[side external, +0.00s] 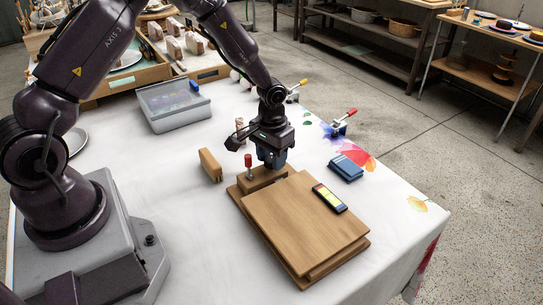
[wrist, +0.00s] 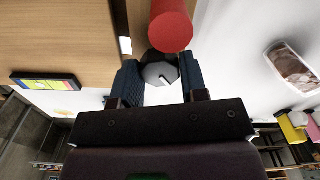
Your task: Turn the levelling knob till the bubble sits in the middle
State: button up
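The grey, many-sided levelling knob (wrist: 160,71) has a white mark on its face and sits between my two fingers in the wrist view. My gripper (side external: 272,165) points down at the back edge of the wooden board, and its dark blue fingers (wrist: 159,72) press close on both sides of the knob. The arm hides the knob in the side view. The wooden board (side external: 290,222) carries the coloured level (side external: 329,198), which also shows in the wrist view (wrist: 46,83). The bubble is too small to place.
A red-handled part (side external: 248,161) stands right beside my gripper and looms near the knob in the wrist view (wrist: 170,28). A wooden block (side external: 210,165) stands left, a blue stack (side external: 346,168) right, a lidded grey box (side external: 174,107) behind.

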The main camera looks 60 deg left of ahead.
jog(key=shift+c, duration=1.2)
jog(key=shift+m, duration=1.2)
jog(key=o, duration=0.9)
notch_tip(320, 180, up, 13)
